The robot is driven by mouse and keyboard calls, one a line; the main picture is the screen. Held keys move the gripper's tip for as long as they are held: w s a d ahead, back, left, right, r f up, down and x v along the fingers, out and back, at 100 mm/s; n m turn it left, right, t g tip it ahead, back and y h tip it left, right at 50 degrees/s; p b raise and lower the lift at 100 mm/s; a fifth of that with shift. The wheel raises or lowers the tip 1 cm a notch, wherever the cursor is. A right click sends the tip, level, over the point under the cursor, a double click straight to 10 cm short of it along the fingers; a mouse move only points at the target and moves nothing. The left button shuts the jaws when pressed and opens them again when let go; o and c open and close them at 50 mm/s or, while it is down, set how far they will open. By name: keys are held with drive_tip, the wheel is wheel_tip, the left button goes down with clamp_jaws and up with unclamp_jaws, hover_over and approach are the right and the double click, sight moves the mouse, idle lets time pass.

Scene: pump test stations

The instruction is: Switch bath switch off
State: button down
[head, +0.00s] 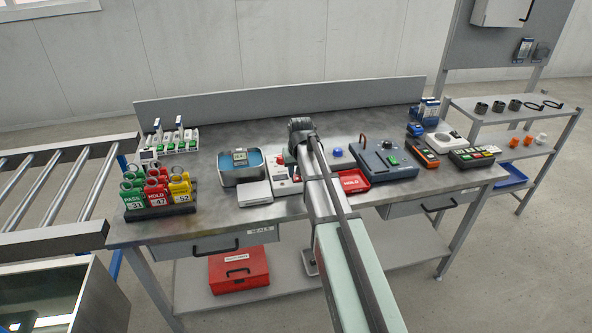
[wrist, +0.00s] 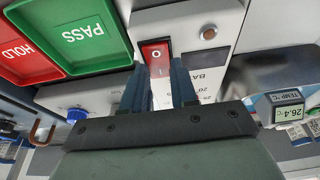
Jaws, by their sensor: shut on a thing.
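The bath switch (wrist: 155,52) is a red rocker marked O and I, set in a white panel (wrist: 205,55) with part of a label starting "BA". My gripper (wrist: 159,75) is at the switch in the wrist view. Its two dark fingers stand on either side of the rocker's lower part and are shut on it. In the head view the white switch panel (head: 287,180) sits on the bench, partly behind my arm. The fingers and the rocker are hidden there. The water bath (head: 241,170) stands left of the panel; its temperature display (wrist: 288,108) reads 26.4.
A green PASS tray (wrist: 84,32) and a red HOLD tray (wrist: 22,48) lie beside the panel in the wrist view. A blue test station (head: 384,160) stands right of my arm. Tagged holders (head: 158,208) stand at the bench's left end.

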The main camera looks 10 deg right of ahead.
drive_tip(key=c, duration=0.9)
unclamp_jaws()
drive_tip(key=v, duration=1.3)
drive_tip(key=shift+s+r, duration=0.1)
drive_tip(key=shift+r, duration=0.3)
drive_tip(key=shift+d, duration=0.1)
